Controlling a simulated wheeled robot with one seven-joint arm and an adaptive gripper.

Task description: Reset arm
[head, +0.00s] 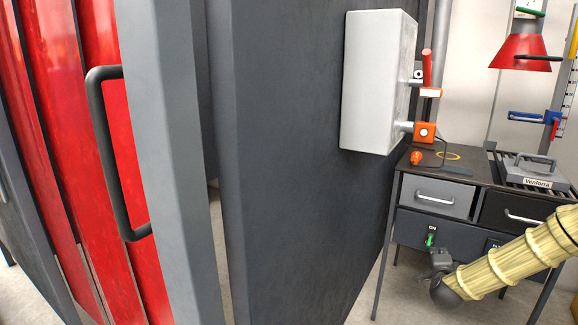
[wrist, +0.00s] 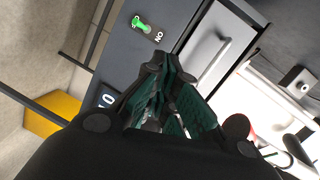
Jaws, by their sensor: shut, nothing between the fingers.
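My arm reaches in from the right in the head view, in a pale yellow ribbed cover. My gripper (head: 441,258) is a small dark shape at its end, in front of the workbench and close to the green ON switch (head: 430,238). In the wrist view the dark green-padded fingers of my gripper (wrist: 168,72) are together and hold nothing. Beyond them the wrist view shows the green switch (wrist: 147,28) on the grey panel and a drawer handle (wrist: 208,64). I cannot tell whether the fingertips touch the bench.
The dark workbench (head: 463,172) has drawers and a grey press labelled Ventorra (head: 535,170) on top. A white box (head: 375,80) with orange fittings hangs on the dark booth panel (head: 300,200). A red curtain (head: 110,160) is at left. Bare floor shows below the bench.

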